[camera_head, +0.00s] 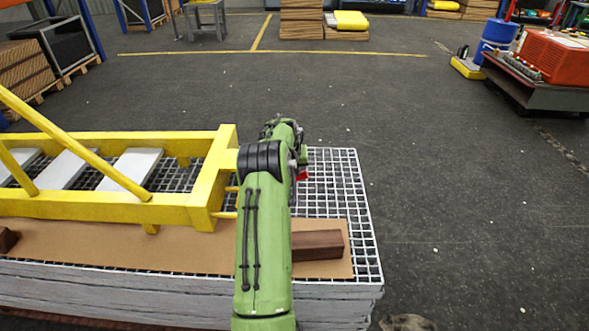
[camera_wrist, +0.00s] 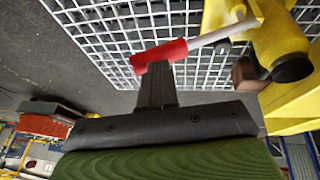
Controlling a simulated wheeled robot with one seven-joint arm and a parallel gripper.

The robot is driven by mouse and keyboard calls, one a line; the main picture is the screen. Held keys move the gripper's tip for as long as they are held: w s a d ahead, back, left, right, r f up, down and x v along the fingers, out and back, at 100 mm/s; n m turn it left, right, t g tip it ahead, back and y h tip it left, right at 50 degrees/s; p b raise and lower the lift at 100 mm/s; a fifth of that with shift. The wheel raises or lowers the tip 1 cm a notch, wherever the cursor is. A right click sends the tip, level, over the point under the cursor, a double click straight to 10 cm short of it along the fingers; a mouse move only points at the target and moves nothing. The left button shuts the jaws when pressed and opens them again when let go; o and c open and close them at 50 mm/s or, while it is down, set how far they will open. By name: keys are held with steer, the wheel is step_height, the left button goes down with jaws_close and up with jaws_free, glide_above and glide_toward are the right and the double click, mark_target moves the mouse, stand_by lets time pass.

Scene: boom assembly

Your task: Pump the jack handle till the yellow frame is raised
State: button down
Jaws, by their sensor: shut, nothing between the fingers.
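The yellow frame (camera_head: 205,180) lies on a grating-topped stack at the left in the head view. In the wrist view, part of the frame (camera_wrist: 292,100) shows at the right edge. The jack handle has a red grip (camera_wrist: 158,56) and a pale rod running right to a yellow jack part (camera_wrist: 282,40). In the head view, only a bit of the red grip (camera_head: 303,174) shows beside my arm. My gripper (camera_wrist: 157,68) is shut and empty, its fingertips at the red grip; whether they touch it is unclear. In the head view, my arm hides the fingers.
The grating (camera_head: 340,200) tops the layered stack. A brown block (camera_head: 317,245) lies on a brown board (camera_head: 120,240) at the near side. Open dark floor (camera_head: 460,220) is to the right. A blue barrel (camera_head: 497,38) and a red machine (camera_head: 553,58) stand far right.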

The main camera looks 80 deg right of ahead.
steer(key=shift+s, duration=0.1)
steer(key=shift+s+d+f+m+t+y+b, duration=0.1)
steer(key=shift+s+f+m+t+y+b, duration=0.15)
steer(key=shift+s+f+t, duration=1)
steer(key=shift+s+d+f+m+t+y+b, duration=0.15)
steer(key=shift+f+t+b, duration=0.4)
steer(key=shift+f, duration=1.6)
steer(key=shift+s+d+f+m+t+y+b, duration=0.15)
steer(key=shift+s+f+t, duration=0.4)
steer(key=shift+f+t, duration=0.85)
steer(key=shift+f+g, duration=0.35)
steer(key=shift+g, duration=0.05)
